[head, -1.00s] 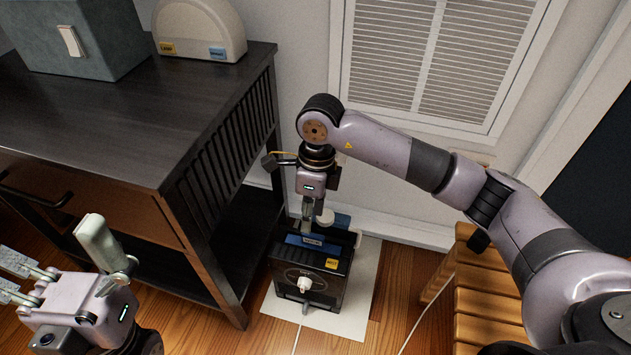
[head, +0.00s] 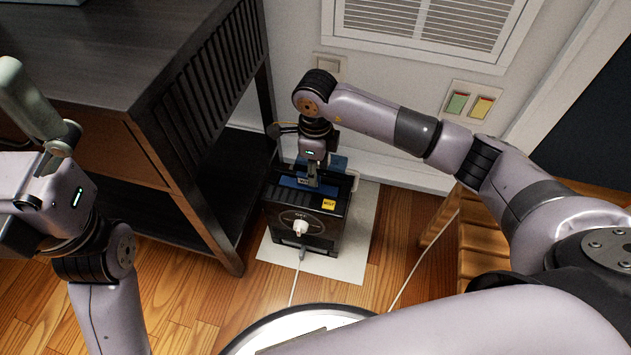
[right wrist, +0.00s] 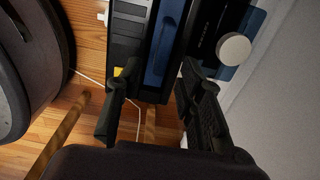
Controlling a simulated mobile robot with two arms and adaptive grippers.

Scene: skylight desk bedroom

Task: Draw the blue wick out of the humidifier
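The humidifier (head: 318,234) is a black box with a yellow label, standing upright on a white mat in the head view. The blue wick (head: 287,181) shows as a blue strip in its top opening. It also shows in the right wrist view (right wrist: 166,45), running between my fingers. My right gripper (head: 312,180) points down at the wick from above. In the right wrist view its dark fingers (right wrist: 160,90) are apart, one on each side of the blue strip, with gaps showing.
The white mat (head: 350,262) lies on the wood floor. A dark desk (head: 110,60) stands close on the left. A wooden slatted piece (head: 485,245) is at the right. A white-capped blue item (right wrist: 234,48) sits behind the humidifier. A white cord (head: 293,285) runs from its front.

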